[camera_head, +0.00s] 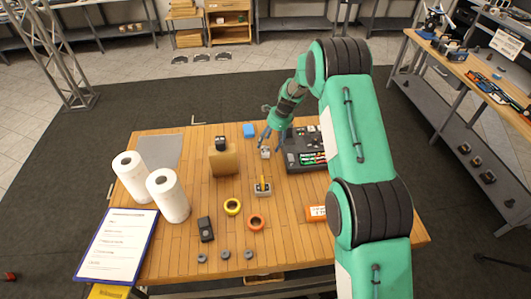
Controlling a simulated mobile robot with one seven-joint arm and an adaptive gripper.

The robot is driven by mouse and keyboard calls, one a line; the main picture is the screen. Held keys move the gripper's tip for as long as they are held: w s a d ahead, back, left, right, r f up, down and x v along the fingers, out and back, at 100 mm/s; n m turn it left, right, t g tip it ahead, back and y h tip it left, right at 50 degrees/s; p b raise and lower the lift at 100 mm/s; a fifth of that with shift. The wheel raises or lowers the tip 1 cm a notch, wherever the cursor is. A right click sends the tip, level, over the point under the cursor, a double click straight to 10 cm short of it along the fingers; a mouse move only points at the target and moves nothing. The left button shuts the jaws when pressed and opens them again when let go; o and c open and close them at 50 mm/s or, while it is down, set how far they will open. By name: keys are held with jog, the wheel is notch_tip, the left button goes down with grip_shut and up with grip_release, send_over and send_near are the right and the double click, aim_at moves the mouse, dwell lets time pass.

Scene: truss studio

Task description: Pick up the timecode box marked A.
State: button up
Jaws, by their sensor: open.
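No letter A is legible at this size, so I cannot tell which item is the timecode box marked A. A small light grey box (265,153) lies on the wooden table toward the back, left of a black case. My gripper (268,142) is open and points down close to this box; I cannot tell whether they touch. A similar small grey box (262,190) with a yellow part on top sits nearer the middle. A blue block (249,130) lies behind and left of my gripper.
The black case (307,150) with coloured items lies right of my gripper.

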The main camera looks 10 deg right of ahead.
aim_at(266, 150)
jog(key=shift+x, duration=2)
jog(key=shift+s, duration=0.1)
jog(key=shift+c, duration=0.5)
jog(key=c, duration=1.2)
